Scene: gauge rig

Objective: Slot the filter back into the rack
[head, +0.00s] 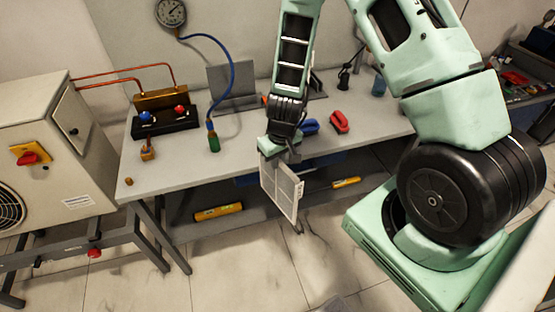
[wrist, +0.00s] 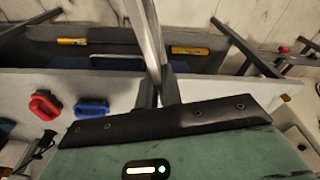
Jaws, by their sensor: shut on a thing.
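The filter (head: 281,190) is a flat panel with a pale frame and grey mesh. My gripper (head: 279,150) is shut on its upper edge, and it hangs upright in front of the bench's front edge, above the floor. In the wrist view the filter (wrist: 150,42) shows nearly edge-on between the two fingers of my gripper (wrist: 159,88). A grey upright plate on a low dark base (head: 232,84) stands at the back of the bench, behind and left of my gripper. I cannot tell whether it is the rack. My arm hides part of the bench behind it.
The bench (head: 185,172) holds a valve block (head: 165,113), a green-ended blue hose (head: 214,142), a blue clamp (head: 310,127) and a red clamp (head: 340,122). Yellow items (head: 218,212) lie on the lower shelf. A beige unit (head: 50,150) stands left. Floor in front is clear.

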